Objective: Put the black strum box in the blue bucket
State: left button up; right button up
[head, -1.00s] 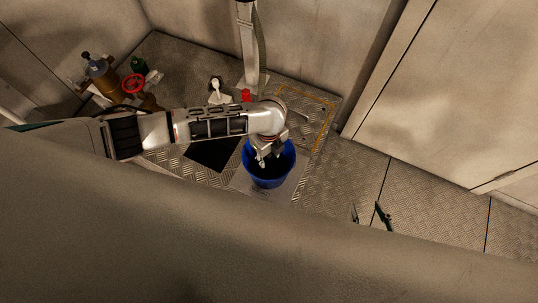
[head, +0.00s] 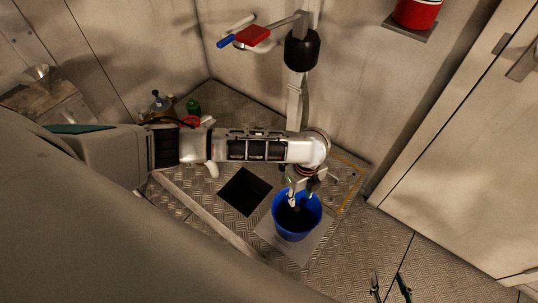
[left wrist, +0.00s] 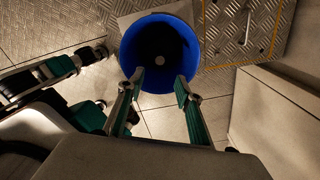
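The blue bucket (head: 277,222) stands on a pale sheet on the floor plates, and its blue wall (left wrist: 131,50) fills the top of the left wrist view. My left gripper (head: 292,197) hangs over the bucket's mouth, pointing down. In the left wrist view its two green-padded fingers (left wrist: 160,80) are apart with nothing between them. The bucket's inside is very dark, with a small pale spot; I cannot make out the black strum box there or elsewhere. My right gripper (head: 390,287) is low at the right, its green fingers apart and empty.
A dark square opening (head: 245,192) lies in the tread plate left of the bucket. A green bottle (head: 194,106) and a red ring-shaped handle (head: 191,121) are behind my left arm. A post with a red-and-blue-handled fitting (head: 252,36) stands behind.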

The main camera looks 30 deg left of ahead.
pick_arm(q)
jog(key=s+d+f+n+t+h, duration=0.25)
jog(key=s+d+n+h, duration=0.45)
jog(key=d, duration=0.5)
jog(key=s+a+r+n+t+y, duration=0.1)
jog(key=s+a+n+t+y, duration=0.1)
jog(key=a+n, duration=0.4)
jog(key=s+a+r+n+t+y, duration=0.2)
jog(key=s+a+n+t, duration=0.3)
jog(key=a, duration=1.2)
jog(key=n+t+y, duration=0.1)
jog(key=n, duration=0.1)
jog(key=shift+a+n, duration=0.2)
jog(key=shift+n, duration=0.1)
pick_arm(e)
jog(key=shift+d, duration=0.1)
pick_arm(q)
jog(key=r+p, duration=0.2)
jog(key=p, duration=0.1)
jog(key=d+r+p, duration=0.1)
jog(key=shift+s+r+p, duration=0.1)
jog(key=shift+s+p, duration=0.15)
jog(key=shift+p, duration=0.05)
pick_arm(e)
jog(key=r, duration=0.1)
jog(key=a+r, duration=0.1)
jog(key=r, duration=0.1)
jog(key=shift+s+r, duration=0.15)
jog(key=shift+r, duration=0.1)
